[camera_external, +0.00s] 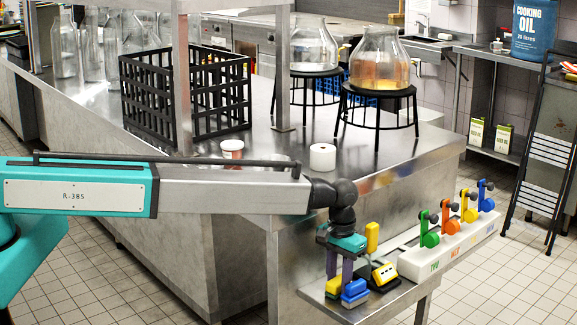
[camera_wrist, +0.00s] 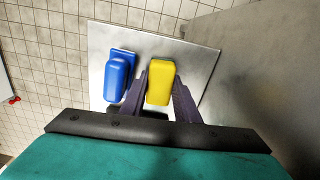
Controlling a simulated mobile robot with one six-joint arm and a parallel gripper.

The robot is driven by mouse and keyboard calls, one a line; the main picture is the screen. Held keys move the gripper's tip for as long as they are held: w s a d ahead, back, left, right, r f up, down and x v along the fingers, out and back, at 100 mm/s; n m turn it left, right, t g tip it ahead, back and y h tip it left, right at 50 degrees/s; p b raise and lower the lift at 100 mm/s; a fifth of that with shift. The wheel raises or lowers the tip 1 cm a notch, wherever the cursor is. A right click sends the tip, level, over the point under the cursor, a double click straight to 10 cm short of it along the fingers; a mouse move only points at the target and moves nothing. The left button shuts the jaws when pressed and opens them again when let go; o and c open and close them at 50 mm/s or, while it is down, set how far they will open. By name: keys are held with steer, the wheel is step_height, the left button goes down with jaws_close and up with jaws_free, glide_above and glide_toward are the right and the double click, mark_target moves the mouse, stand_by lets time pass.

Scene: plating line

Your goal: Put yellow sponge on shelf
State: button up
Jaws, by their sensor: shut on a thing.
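The yellow sponge (camera_wrist: 160,82) lies between the two dark purple fingers of my gripper (camera_wrist: 161,92) in the wrist view, and the fingers are shut on it. In the external view my gripper (camera_external: 339,272) points down at the small metal shelf (camera_external: 376,306) on the counter's end. The yellow sponge (camera_external: 335,287) shows low between the fingers there, partly hidden by them and by a blue sponge-like block (camera_external: 355,292). I cannot tell whether the yellow sponge touches the shelf. The blue block (camera_wrist: 118,76) is just left of my gripper in the wrist view.
A yellow and black item (camera_external: 384,275) and an upright yellow item (camera_external: 372,238) stand right of my gripper. A white rack (camera_external: 411,267) with several coloured handled tools is farther right. The counter (camera_external: 265,195) rises behind, holding a black crate (camera_external: 186,97) and glass vessels on stands.

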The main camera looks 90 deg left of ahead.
mark_target(338, 278)
steer(key=o, duration=0.8)
steer(key=shift+f, duration=0.1)
steer(key=shift+r, duration=0.25)
steer(key=shift+r+b, duration=1.35)
steer(key=shift+r, duration=4.6)
